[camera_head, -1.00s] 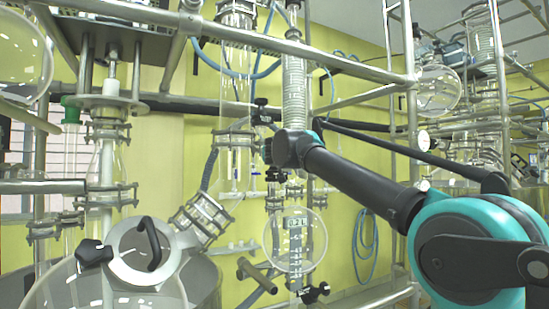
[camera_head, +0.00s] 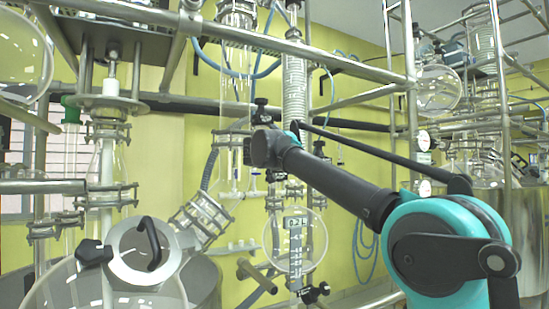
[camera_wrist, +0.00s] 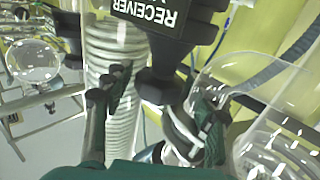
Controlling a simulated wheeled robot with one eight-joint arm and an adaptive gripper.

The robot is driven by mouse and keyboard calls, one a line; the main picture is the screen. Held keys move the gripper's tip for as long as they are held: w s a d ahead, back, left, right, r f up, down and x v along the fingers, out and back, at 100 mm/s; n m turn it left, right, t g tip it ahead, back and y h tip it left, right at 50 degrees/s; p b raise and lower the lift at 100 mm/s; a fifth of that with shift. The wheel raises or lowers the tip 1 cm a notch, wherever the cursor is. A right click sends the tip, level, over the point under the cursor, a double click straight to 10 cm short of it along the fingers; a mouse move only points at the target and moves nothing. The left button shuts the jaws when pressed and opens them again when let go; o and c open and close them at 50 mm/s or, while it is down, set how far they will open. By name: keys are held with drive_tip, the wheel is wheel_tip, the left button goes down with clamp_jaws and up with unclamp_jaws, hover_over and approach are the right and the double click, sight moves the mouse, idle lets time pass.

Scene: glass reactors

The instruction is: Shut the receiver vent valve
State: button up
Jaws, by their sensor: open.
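In the wrist view, a black valve body with an upside-down label reading RECEIVER (camera_wrist: 150,12) is at the top; a second line is mostly cut off. A black knob (camera_wrist: 160,85) sticks out of it toward my gripper. My gripper (camera_wrist: 163,92) is open, with one finger on each side of the knob; contact cannot be told. In the head view, black valve parts (camera_head: 262,103) show just above my gripper's end (camera_head: 262,148), whose fingers are hidden by my wrist. The round glass receiver flask (camera_head: 312,240) hangs below.
A coiled glass condenser (camera_head: 295,85) stands right of the valve, and a clear glass cylinder (camera_head: 236,90) stands left of it. A steel rail (camera_head: 330,62) crosses above. A large glass vessel (camera_head: 75,285) fills the front left.

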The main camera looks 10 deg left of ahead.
drive_tip(key=shift+d, duration=0.1)
drive_tip(key=n+y, duration=0.1)
drive_tip(key=y, duration=0.1)
drive_tip(key=shift+d+n+y, duration=0.15)
drive_tip(key=shift+n+y, duration=0.25)
drive_tip(key=n+y, duration=0.2)
drive_tip(key=y, duration=0.1)
drive_tip(key=shift+g, duration=0.3)
drive_tip(key=n+g+y, duration=0.1)
drive_tip(key=y, duration=0.1)
drive_tip(key=n+g+y, duration=0.1)
drive_tip(key=n+y, duration=0.1)
drive_tip(key=y, duration=0.1)
drive_tip(key=shift+w+n, duration=0.1)
drive_tip(key=shift+n, duration=0.2)
drive_tip(key=shift+a+n+g+y, duration=0.2)
drive_tip(key=shift+n+g+y, duration=0.25)
drive_tip(key=shift+y, duration=0.35)
